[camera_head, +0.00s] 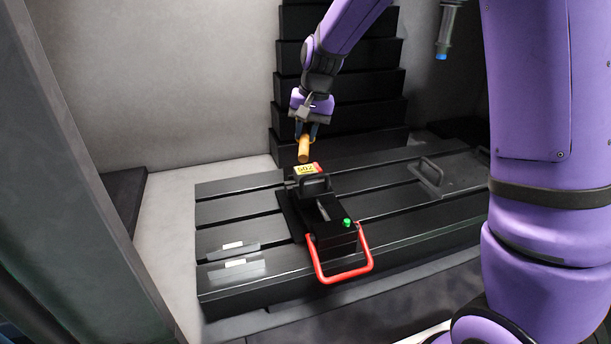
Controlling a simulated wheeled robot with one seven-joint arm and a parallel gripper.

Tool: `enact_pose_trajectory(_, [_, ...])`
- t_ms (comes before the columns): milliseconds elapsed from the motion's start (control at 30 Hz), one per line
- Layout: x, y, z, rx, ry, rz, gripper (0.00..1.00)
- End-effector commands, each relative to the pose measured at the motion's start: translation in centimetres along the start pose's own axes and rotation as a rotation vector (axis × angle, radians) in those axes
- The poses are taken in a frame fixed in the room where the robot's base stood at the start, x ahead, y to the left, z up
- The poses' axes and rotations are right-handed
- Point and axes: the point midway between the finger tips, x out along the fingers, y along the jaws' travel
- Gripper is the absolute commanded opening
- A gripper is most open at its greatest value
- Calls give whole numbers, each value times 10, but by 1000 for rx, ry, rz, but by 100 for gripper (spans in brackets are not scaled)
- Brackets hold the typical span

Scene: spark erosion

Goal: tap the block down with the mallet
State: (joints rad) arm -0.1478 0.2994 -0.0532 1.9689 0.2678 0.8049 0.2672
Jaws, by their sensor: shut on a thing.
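My gripper (308,130) points down above the black slotted table and is shut on the mallet (304,149). The block is at the far end of a black vise (337,229), partly hidden behind the vise's upright black part. The mallet's lower end looks close above the block; I cannot tell whether they touch.
The vise has a red loop handle (344,277) at its near end and a green knob (347,222). A blue-tipped nozzle (441,50) hangs at upper right. A stepped black column stands behind.

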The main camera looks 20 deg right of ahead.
Motion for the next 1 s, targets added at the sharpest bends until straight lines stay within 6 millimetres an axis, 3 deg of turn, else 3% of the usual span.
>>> enact_pose_trajectory(67, [8,2,0,1,-3,1,0])
enact_pose_trajectory(367, [96,19,1,2,-5,2,0])
enact_pose_trajectory(800, [43,8,-1,-1,2,-1,0])
enact_pose_trajectory(1000, [39,8,0,-1,1,0,0])
